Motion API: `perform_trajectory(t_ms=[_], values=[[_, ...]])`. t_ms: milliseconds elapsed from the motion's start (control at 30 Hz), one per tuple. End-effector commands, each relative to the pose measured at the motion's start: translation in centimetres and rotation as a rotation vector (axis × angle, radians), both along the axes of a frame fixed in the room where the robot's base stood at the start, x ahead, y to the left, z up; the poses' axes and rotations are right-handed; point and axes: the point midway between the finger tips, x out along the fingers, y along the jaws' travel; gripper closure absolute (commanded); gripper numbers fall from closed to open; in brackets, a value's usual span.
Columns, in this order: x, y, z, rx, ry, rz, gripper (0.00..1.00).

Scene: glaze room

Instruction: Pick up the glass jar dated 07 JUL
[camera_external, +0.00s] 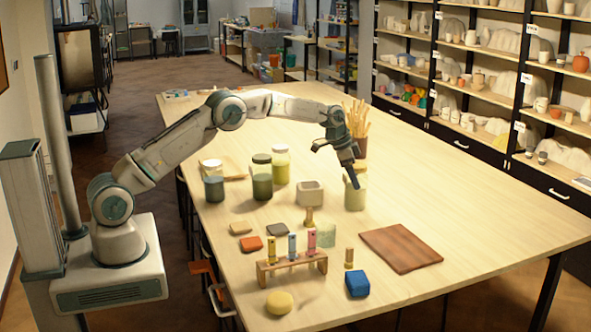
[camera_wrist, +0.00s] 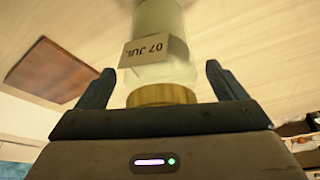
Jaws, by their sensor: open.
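The glass jar dated 07 JUL (camera_wrist: 158,22) stands on the table, with pale contents and a wooden lid (camera_wrist: 162,95). Its label reads "07 JUL" upside down in the wrist view. My gripper (camera_wrist: 160,72) is open, with one finger on each side of the jar's lid end and visible gaps to both. In the external view, my gripper (camera_external: 346,168) is at the top of a pale greenish jar (camera_external: 356,197), partly hiding it. The label cannot be read there.
Other jars, one dark green (camera_external: 262,184) and one yellowish (camera_external: 281,168), stand to the left. A holder of wooden tools (camera_external: 360,145) stands behind. A brown board (camera_external: 401,249) lies in front right. The table's right side is clear.

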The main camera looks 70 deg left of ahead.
Motion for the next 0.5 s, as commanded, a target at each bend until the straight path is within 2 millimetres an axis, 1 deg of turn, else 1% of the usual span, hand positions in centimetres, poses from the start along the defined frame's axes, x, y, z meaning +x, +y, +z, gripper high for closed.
perform_trajectory(t_ms=[133, 433, 467, 500], values=[[0.00, 0.00, 0.01, 0.000, 0.000, 0.000, 0.09], [-0.01, -0.02, 0.03, 0.000, 0.000, -0.001, 0.92], [-0.01, -0.02, 0.03, 0.000, 0.000, -0.001, 1.00], [0.06, -0.02, 0.27, 0.000, -0.005, 0.000, 1.00]])
